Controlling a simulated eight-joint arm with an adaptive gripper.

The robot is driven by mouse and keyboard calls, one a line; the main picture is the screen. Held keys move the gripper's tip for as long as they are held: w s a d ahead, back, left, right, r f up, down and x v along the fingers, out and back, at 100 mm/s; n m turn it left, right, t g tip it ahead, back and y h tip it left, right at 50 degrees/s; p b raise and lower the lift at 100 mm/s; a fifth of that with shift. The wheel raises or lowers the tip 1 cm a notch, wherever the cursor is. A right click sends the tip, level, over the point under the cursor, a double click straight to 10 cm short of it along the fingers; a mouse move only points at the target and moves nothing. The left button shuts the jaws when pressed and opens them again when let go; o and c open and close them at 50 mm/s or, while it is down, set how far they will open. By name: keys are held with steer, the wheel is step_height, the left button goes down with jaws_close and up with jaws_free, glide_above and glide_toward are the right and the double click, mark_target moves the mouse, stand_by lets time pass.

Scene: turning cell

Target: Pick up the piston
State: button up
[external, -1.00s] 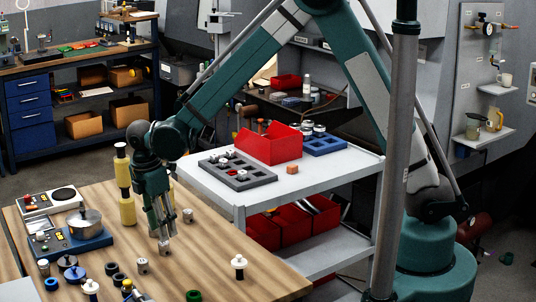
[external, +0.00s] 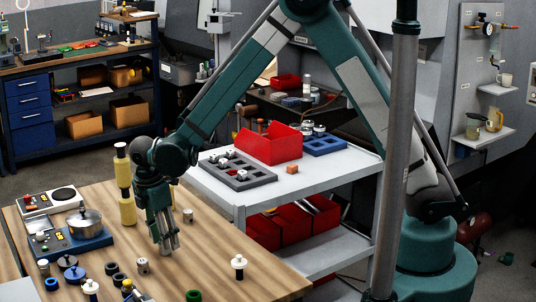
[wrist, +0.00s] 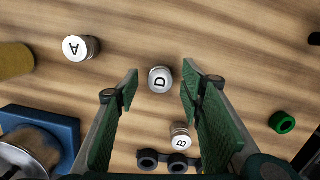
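Three small metal cylinders with white lettered tops, the likely pistons, stand on the wooden bench. In the wrist view, D (wrist: 160,79) shows in the gap between my fingertips, A (wrist: 80,48) lies to the upper left and B (wrist: 181,136) below. In the external view, A (external: 188,215) is behind my gripper and B (external: 143,265) in front; D is largely hidden by the fingers. My gripper (external: 168,248) points down, low over the bench. In the wrist view my gripper (wrist: 160,90) is open, with visible space on both sides of D. Whether its tips reach D's height is unclear.
Black rings (wrist: 165,160) lie near B, and a green ring (wrist: 282,122) to the right. Yellow cylinders (external: 127,210) and a pot (external: 85,222) on a blue base stand left. A white-topped spool (external: 238,266) stands right. A white cart (external: 330,165) is behind.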

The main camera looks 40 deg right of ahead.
steer(key=shift+d+f, duration=0.1)
steer(key=shift+f, duration=0.65)
steer(key=c, duration=1)
